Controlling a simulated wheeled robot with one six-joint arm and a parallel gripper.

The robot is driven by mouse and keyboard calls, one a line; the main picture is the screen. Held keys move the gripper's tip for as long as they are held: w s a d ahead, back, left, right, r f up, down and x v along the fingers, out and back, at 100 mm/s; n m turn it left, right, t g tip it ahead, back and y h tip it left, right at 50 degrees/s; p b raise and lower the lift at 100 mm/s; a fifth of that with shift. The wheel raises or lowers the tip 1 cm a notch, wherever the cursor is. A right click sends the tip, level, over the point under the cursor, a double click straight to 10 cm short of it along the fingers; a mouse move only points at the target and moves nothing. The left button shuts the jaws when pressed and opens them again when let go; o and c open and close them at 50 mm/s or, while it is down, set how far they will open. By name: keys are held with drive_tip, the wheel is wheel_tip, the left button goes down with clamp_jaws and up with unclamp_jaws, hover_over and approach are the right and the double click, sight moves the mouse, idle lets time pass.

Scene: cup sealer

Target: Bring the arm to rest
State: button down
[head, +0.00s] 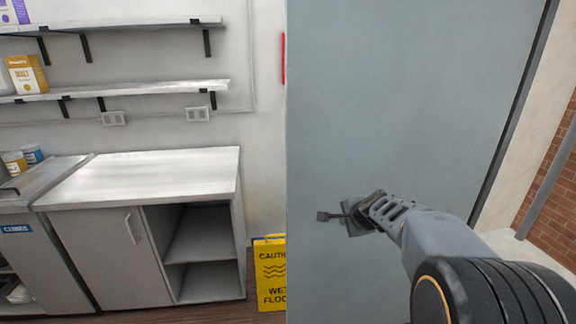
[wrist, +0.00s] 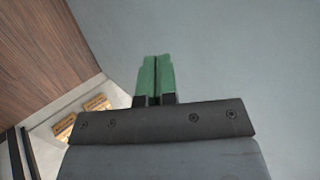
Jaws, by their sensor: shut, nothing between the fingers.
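My gripper (wrist: 156,82) shows in the wrist view with its two green fingers together and nothing between them. In the head view my gripper (head: 343,221) is at the end of my arm, which reaches in from the lower right. It is in front of a large plain grey-blue panel (head: 390,100). I cannot tell how far the fingers are from the panel.
A counter (head: 150,175) with an open cabinet stands at the left, under two wall shelves (head: 130,92). A yellow wet-floor sign (head: 270,272) stands between the counter and the panel. A brick wall (head: 550,185) is at the far right.

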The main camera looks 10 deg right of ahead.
drive_tip(key=s+a+f+n+g, duration=0.1)
drive_tip(key=s+a+n, duration=0.3)
drive_tip(key=s+n, duration=0.4)
drive_tip(key=s+a+n+g+h, duration=0.1)
drive_tip(key=s+a+n+g, duration=0.3)
drive_tip(key=s+n, duration=0.4)
drive_tip(key=s, duration=0.7)
drive_tip(key=shift+s+f, duration=0.15)
drive_tip(key=shift+f, duration=0.2)
